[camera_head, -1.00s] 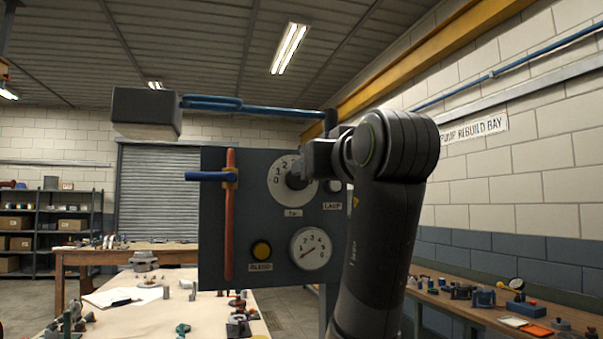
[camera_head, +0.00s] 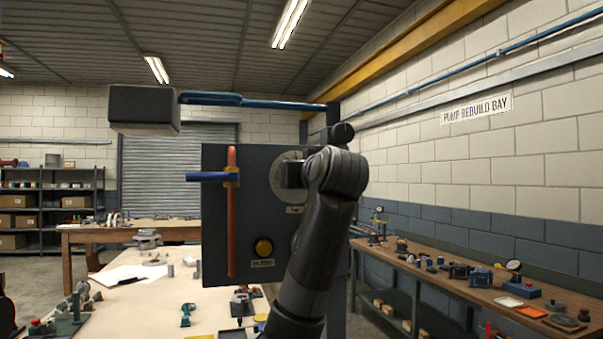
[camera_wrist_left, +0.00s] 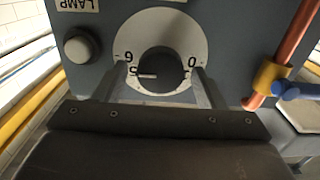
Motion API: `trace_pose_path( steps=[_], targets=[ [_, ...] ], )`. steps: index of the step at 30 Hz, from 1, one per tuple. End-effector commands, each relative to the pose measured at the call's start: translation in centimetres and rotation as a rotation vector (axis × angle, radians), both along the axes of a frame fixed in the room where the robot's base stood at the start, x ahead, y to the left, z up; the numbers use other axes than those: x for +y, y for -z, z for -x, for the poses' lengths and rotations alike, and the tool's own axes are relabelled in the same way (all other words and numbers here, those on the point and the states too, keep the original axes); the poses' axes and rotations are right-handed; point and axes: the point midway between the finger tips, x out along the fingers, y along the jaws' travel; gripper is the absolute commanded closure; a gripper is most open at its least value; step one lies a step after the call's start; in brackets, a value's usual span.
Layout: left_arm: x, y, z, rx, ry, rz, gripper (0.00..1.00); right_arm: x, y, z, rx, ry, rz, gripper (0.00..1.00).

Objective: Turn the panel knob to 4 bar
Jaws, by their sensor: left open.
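The dark grey panel (camera_head: 222,240) stands upright ahead. Its round white dial (camera_head: 282,168) is partly covered by my left wrist in the head view. In the left wrist view, rolled over, the dark knob (camera_wrist_left: 170,66) sits in the dial ring (camera_wrist_left: 186,27), with numerals 0, 5 and 6 showing. A thin white mark on the knob lies close to the 5. My left gripper (camera_head: 298,172) is at the dial. In the left wrist view my left gripper (camera_wrist_left: 158,82) is open, its fingers on either side of the knob; I cannot tell whether they touch it.
A red pipe (camera_head: 232,245) with a blue handle (camera_head: 206,176) runs down the panel's left. A dark box (camera_head: 144,108) hangs at upper left. Benches with parts stand left and right.

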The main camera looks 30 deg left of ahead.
Motion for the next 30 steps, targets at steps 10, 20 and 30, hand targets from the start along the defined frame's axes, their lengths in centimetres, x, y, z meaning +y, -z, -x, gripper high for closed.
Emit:
trace_pose_path(
  steps=[10, 20, 30],
  targets=[
    [0.0, 0.0, 0.0, 0.001, 0.0, -0.001, 0.67, 0.0, 0.0, 0.0, 0.0, 0.0, 0.0, 0.64],
    [0.0, 0.1, 0.0, -0.014, 0.0, 0.012, 0.79, 0.0, 0.3, 0.0, -0.001, 0.0, 0.0, 0.64],
    [0.0, 0.3, 0.1, -0.152, 0.0, 0.13, 0.79, 0.0, 2.0, 0.0, -0.001, 0.0, 0.0, 0.64]
  ],
)
